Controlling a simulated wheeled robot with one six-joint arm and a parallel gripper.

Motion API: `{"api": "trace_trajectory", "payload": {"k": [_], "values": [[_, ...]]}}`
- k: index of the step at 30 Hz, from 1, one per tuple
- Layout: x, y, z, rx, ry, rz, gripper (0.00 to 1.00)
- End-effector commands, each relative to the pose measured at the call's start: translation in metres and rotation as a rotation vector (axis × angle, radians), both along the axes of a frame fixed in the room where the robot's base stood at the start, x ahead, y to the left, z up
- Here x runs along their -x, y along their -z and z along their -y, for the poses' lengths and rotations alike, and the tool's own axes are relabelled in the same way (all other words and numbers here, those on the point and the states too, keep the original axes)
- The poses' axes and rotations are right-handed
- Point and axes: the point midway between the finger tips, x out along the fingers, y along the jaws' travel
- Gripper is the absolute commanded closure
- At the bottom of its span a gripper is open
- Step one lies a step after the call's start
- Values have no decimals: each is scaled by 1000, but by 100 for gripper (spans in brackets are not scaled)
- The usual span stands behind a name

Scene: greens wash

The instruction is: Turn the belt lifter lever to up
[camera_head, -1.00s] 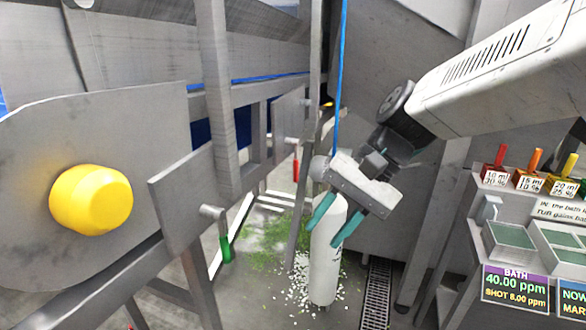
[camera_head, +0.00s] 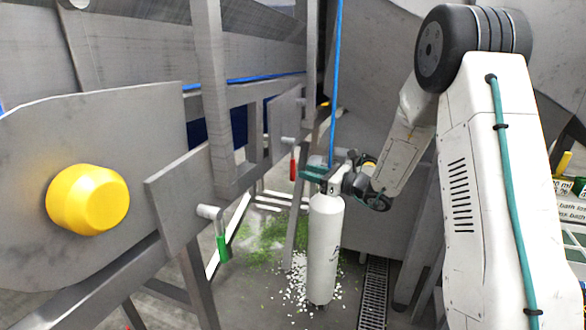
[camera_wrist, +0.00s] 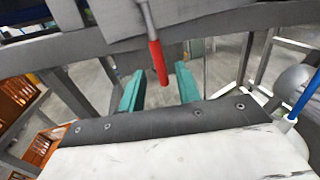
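A red-handled lever (camera_head: 293,168) hangs down from a grey plate on the machine frame, left of my gripper (camera_head: 310,172) in the head view. In the wrist view the red handle (camera_wrist: 158,62) hangs from a metal arm, in line with the gap between my two teal fingers (camera_wrist: 160,88). The fingers are open and apart, with nothing held. I cannot tell how far the handle reaches between them. A green-handled lever (camera_head: 222,245) hangs on a nearer plate. No label shows which one is the belt lifter lever.
A large yellow knob (camera_head: 88,199) is on the near plate at left. Green and white scraps and a drain grate (camera_head: 374,290) are on the floor.

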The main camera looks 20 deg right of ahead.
Motion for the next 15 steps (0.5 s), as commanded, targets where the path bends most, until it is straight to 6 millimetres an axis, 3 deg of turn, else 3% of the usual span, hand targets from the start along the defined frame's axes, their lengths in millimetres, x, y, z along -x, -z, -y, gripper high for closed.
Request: {"api": "trace_trajectory", "payload": {"k": [9,15], "values": [[-36,0,-36,1,-6,0,67],[-45,0,-45,1,-4,0,67]]}}
